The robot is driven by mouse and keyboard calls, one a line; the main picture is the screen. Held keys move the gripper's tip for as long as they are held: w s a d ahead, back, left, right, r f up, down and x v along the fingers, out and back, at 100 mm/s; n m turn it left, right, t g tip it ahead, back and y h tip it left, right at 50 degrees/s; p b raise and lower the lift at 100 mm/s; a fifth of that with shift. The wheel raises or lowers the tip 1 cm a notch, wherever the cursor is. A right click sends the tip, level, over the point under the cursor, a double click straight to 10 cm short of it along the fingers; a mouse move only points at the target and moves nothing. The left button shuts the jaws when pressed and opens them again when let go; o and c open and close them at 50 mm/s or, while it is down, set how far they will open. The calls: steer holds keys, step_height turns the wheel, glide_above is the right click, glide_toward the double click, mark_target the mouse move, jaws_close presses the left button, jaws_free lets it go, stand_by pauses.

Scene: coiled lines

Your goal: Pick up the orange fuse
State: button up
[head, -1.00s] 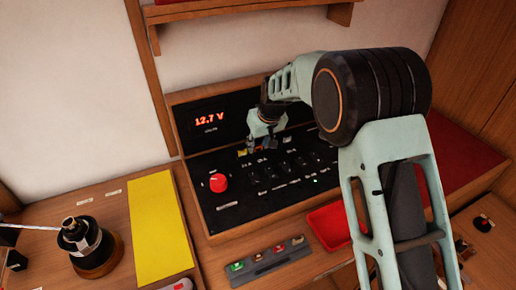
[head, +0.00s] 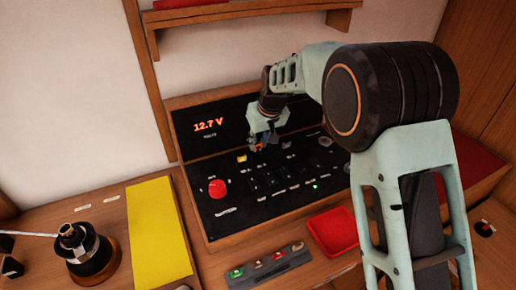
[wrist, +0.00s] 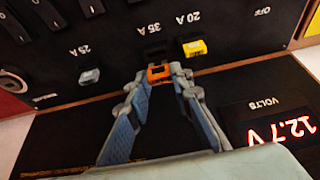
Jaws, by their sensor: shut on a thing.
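My gripper (head: 261,142) is over the fuse part of the black panel, with the fingers pointing down at it. In the wrist view the two fingertips (wrist: 159,77) are shut on the orange fuse (wrist: 158,73). A dark socket (wrist: 155,53) under the 35 A label shows just beyond the fuse, which looks lifted out of it. In the head view only a small part of the orange fuse (head: 260,147) shows below the fingers.
A yellow fuse (wrist: 194,48) sits by the 20 A label and a pale one (wrist: 90,76) by 25 A. The panel (head: 225,197) carries switches and a red knob (head: 217,188). A red tray (head: 333,231) and a fuse holder strip (head: 270,266) lie in front.

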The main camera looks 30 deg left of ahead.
steer(key=s+d+r+b, duration=0.3)
steer(key=s+d+r, duration=0.6)
steer(key=s, duration=0.1)
stand_by(0.6)
